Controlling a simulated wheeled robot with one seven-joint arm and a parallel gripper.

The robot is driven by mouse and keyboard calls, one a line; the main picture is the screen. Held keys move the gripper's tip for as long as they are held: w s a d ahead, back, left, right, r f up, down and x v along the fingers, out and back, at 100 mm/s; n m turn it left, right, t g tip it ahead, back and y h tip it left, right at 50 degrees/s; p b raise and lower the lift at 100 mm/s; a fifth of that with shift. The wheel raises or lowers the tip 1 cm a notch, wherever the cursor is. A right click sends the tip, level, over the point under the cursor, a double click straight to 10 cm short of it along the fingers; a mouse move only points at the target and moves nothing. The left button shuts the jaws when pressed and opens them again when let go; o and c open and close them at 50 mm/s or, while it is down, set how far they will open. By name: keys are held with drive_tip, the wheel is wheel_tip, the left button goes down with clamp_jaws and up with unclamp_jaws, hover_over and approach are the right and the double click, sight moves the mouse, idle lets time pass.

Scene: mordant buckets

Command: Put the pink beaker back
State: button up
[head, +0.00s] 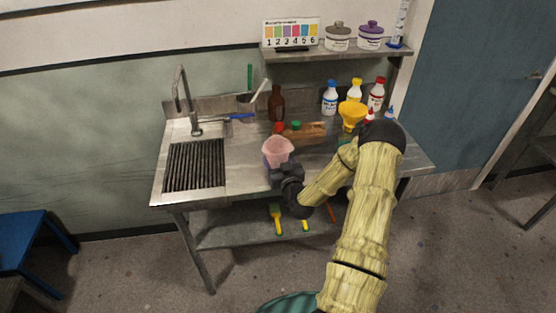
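The pink beaker (277,153) is upright, or nearly so, at the front middle of the steel sink bench (235,180). It has a pale, wide open rim. My dark gripper (279,169) is right at the near lower side of the beaker, with my arm reaching in from the right. The fingers are small, dark and partly hidden, so I cannot tell whether they are closed on the beaker. I also cannot tell whether the beaker rests on the bench or is just above it.
A sink with a black grate (195,165) and a tap (186,100) are at left. Behind the beaker are a brown bottle (277,103) and a wooden block (304,131). A yellow funnel (352,113) and several bottles stand at right. A shelf (340,54) holds two tubs.

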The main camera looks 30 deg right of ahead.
drive_tip(key=shift+f, duration=0.2)
drive_tip(key=o, duration=1.2)
drive_tip(key=shift+r, duration=0.1)
drive_tip(key=shift+r, duration=0.15)
drive_tip(key=s+a+b, duration=0.1)
drive_tip(key=s+b, duration=0.2)
drive_tip(key=s, duration=0.9)
drive_tip(key=shift+a, duration=0.15)
